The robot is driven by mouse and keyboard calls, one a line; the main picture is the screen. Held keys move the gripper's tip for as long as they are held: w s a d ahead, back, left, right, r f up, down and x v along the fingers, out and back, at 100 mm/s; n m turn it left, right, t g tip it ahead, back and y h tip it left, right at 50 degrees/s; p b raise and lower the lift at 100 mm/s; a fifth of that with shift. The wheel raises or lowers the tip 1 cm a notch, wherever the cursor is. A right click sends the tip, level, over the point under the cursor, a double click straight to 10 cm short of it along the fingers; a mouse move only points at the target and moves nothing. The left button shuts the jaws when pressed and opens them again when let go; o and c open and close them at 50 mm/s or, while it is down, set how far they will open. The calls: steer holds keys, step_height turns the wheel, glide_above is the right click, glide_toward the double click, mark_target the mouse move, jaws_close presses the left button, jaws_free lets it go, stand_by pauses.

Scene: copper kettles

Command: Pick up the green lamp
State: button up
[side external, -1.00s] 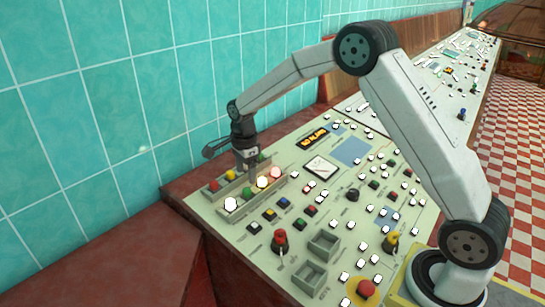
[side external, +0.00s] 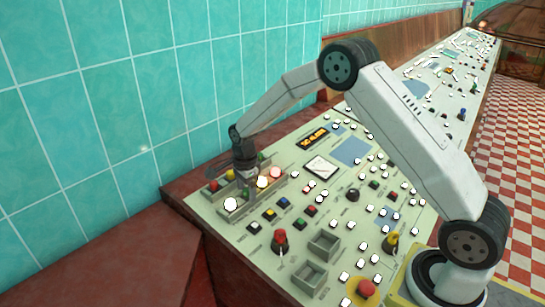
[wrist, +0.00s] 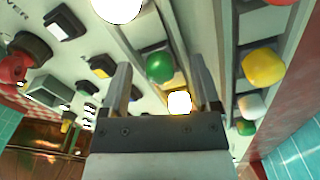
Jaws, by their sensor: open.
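The green lamp (wrist: 160,67) is a round green dome in a tray row, between a large white lamp (wrist: 117,8) and a glowing yellow-white lamp (wrist: 180,102). In the side view the green lamp (side external: 247,192) shows just below my gripper (side external: 246,178), partly hidden by it. In the wrist view my gripper (wrist: 162,76) is open, with one finger on each side of the green lamp. The fingers hold nothing. I cannot tell whether they touch the tray walls.
A parallel row holds a red lamp (side external: 214,185), a yellow lamp (wrist: 263,68), a white lamp (wrist: 252,105) and another green lamp (wrist: 246,128). Buttons and a red knob (side external: 280,240) stand on the panel; a tiled wall (side external: 150,110) rises behind.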

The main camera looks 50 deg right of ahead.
stand_by(0.4)
jaws_close()
steer(key=shift+r, duration=0.85)
steer(key=s+r, duration=1.1)
steer(key=s, duration=0.3)
steer(key=shift+a, duration=0.4)
steer(key=shift+r, duration=0.15)
